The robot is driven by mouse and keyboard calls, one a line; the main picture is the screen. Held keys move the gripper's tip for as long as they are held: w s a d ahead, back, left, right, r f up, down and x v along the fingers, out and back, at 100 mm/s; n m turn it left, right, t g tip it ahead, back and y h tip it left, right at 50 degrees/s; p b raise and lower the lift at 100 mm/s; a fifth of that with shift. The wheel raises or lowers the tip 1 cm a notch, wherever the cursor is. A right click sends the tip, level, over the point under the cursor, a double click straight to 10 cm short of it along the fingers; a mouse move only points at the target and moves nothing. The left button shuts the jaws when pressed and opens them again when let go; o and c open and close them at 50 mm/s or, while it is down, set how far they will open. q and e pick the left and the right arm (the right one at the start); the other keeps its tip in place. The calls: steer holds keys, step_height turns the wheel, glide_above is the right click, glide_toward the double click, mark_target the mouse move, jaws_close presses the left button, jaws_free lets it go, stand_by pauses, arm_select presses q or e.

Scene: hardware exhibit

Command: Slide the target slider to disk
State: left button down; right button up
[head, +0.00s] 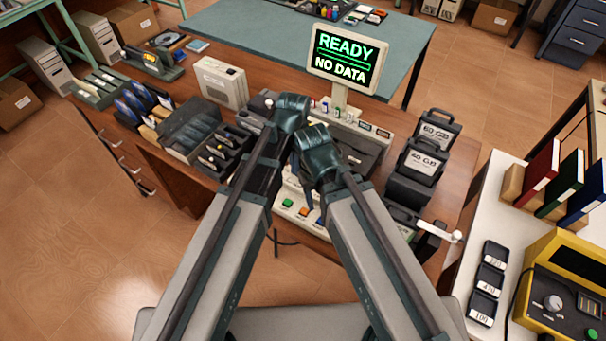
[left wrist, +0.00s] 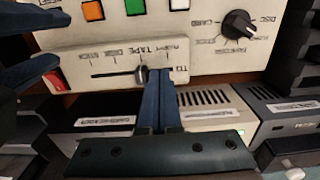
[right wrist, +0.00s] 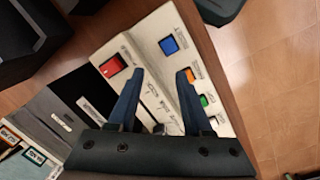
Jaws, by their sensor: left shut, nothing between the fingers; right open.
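Small labels line the slot; one near the knob reads TAPE, another at the right reads TO, and the others are too small to read surely. My left gripper (left wrist: 157,80) is shut and empty, its blue fingertips close against the knob's right side; contact is unclear. It shows from above in the head view (head: 290,108). My right gripper (right wrist: 158,82) is open and empty above the console's red and blue buttons.
A screen (head: 346,58) reads READY, NO DATA. A rotary knob (left wrist: 240,24) and coloured buttons (left wrist: 93,10) are near the slider. Black cartridges (head: 424,160) stand right of the console; black trays (head: 190,128) lie left. My forearms hide much of the console in the head view.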

arm_select(q)
steer(key=shift+f, duration=0.3)
arm_select(e)
steer(key=shift+f, duration=0.35)
